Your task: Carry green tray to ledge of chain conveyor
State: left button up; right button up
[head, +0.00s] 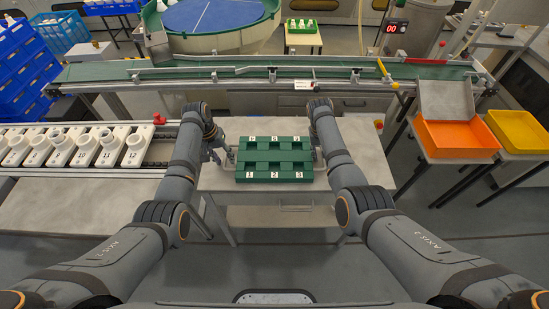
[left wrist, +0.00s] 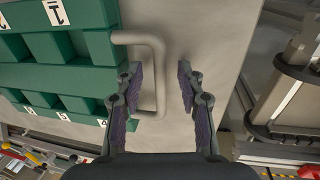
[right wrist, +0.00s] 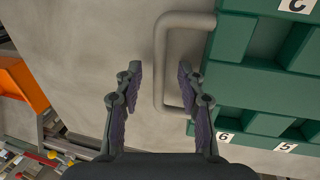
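The green tray (head: 275,158) lies on a grey table in front of me, with numbered compartments that look empty. A grey U-shaped handle sticks out from each short side. My left gripper (head: 221,156) is open at the tray's left side; in the left wrist view its fingers stand on either side of the left handle (left wrist: 158,75), with gaps. My right gripper (head: 321,150) is open at the right side; in the right wrist view its fingers stand on either side of the right handle (right wrist: 160,75). The chain conveyor (head: 160,152) runs at the left, with a bare ledge (head: 75,207) along its near side.
White numbered holders (head: 82,150) stand on the chain conveyor. A green belt conveyor (head: 230,75) crosses behind the table (head: 345,190). Orange (head: 455,140) and yellow (head: 520,130) bins stand at the right. Blue crates (head: 25,60) are stacked at the far left.

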pick_arm(q)
jog(key=shift+f, duration=0.1)
pick_arm(e)
jog(key=shift+f, duration=0.1)
pick_arm(q)
jog(key=shift+s, duration=0.1)
jog(key=shift+c, duration=0.4)
pick_arm(e)
jog(key=shift+c, duration=0.4)
pick_arm(q)
grip_shut()
pick_arm(e)
jog(key=c, duration=0.7)
grip_shut()
